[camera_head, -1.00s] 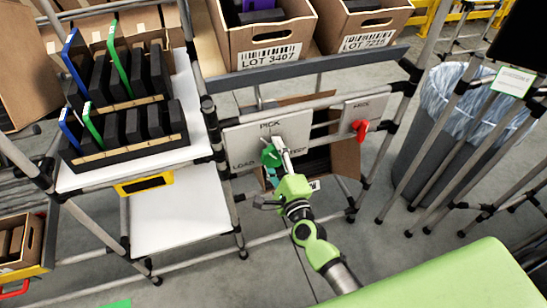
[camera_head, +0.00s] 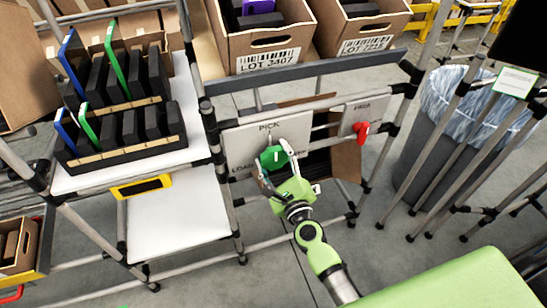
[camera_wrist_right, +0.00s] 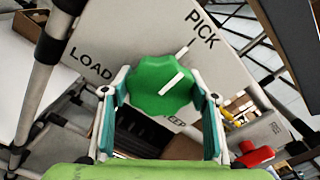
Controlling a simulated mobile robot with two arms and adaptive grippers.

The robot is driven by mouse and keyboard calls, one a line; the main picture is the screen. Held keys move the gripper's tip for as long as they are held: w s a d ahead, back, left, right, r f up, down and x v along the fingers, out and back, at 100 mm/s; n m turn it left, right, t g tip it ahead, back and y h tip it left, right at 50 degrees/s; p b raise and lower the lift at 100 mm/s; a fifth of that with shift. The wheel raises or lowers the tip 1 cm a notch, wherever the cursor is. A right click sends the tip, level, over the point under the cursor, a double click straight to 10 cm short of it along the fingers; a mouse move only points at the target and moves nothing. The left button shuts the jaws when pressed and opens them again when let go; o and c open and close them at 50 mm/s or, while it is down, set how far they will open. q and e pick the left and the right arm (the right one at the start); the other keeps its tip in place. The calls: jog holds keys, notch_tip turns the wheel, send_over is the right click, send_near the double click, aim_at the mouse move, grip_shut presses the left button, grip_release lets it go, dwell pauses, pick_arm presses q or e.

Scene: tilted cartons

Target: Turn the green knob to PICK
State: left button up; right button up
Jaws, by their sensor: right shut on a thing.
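The green knob (camera_head: 273,158) sits on a pale panel (camera_head: 240,143) marked PICK above and LOAD to the left; a third label at the lower right is partly hidden. My right gripper (camera_head: 275,166) has its fingers on either side of the knob, shut on it. In the right wrist view the knob (camera_wrist_right: 160,88) lies between the two fingers (camera_wrist_right: 164,104). A white bar on the knob slants up and right. A separate white mark on the panel lies between the knob and the word PICK. My left gripper is not in view.
A smaller panel with a red handle (camera_head: 361,130) is close on the right. Cartons (camera_head: 268,40) stand on the shelf above. A white shelf (camera_head: 175,225) and racks of dark cases are on the left. A lined grey bin (camera_head: 432,140) stands at the right.

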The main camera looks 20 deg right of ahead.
dwell(0.3)
jog(key=o, duration=1.1)
jog(key=shift+s, duration=0.1)
jog(key=s, duration=1.2)
jog(key=shift+d, duration=0.2)
jog(key=shift+w, duration=0.1)
